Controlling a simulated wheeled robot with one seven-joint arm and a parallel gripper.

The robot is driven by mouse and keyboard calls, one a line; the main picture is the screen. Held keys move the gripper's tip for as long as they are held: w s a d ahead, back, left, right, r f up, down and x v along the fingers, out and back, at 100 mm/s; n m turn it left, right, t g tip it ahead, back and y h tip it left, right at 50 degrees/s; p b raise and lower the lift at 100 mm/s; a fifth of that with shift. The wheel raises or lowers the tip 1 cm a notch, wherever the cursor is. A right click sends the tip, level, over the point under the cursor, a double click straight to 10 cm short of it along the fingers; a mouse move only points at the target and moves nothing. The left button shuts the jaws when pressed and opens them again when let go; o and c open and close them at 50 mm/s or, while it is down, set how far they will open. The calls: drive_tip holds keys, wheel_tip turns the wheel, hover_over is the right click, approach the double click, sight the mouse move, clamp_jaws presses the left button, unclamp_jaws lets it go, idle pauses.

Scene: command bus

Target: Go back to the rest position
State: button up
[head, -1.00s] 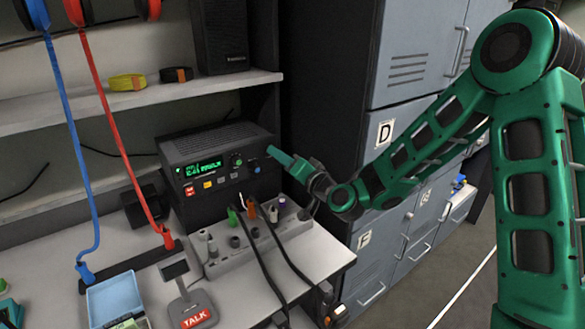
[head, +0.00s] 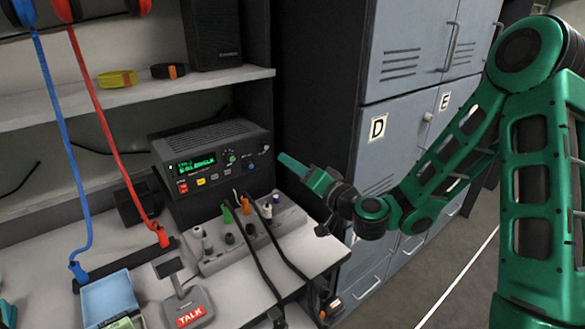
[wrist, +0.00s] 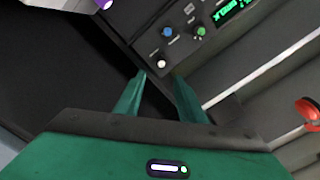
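My gripper (head: 287,163) is at the end of my green arm, right of the black radio (head: 212,160) and apart from it in the head view. The wrist view shows its two green fingers (wrist: 160,95) spread apart with nothing between them. The radio's front panel with green display and knobs shows beyond the fingertips in the wrist view (wrist: 190,28). My arm reaches in from the right, in front of the grey lockers.
Grey lockers (head: 412,60) marked D and E stand behind my arm. A grey socket block (head: 215,262) with plugs and cables sits on the white desk (head: 140,245). A TALK microphone (head: 187,305) and blue tray (head: 108,298) are at the front. Floor is free at lower right.

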drive_tip(key=s+d+f+n+g+h, duration=0.1)
drive_tip(key=s+d+f+n+g, duration=0.4)
drive_tip(key=s+f+n+g, duration=0.15)
drive_tip(key=s+d+f+m+g+h, duration=0.1)
drive_tip(key=s+d+h, duration=0.2)
drive_tip(key=d, duration=0.5)
drive_tip(key=s+d+f+m+g+h, duration=0.1)
drive_tip(key=s+d+g+h, duration=0.2)
drive_tip(key=d, duration=0.5)
drive_tip(key=s+d+r+m+g+h, duration=0.1)
drive_tip(key=s+d+m, duration=0.1)
drive_tip(key=s+d, duration=0.3)
drive_tip(key=s+d+r+m+g+h, duration=0.1)
drive_tip(key=s+d, duration=0.4)
drive_tip(key=s, duration=0.6)
drive_tip(key=s+d+r+m+g, duration=0.2)
drive_tip(key=s+d+m, duration=0.3)
drive_tip(key=s, duration=0.4)
drive_tip(key=shift+r+g+h, duration=0.35)
drive_tip(key=shift+r+h, duration=0.05)
drive_tip(key=shift+r, duration=0.25)
drive_tip(key=shift+d, duration=0.1)
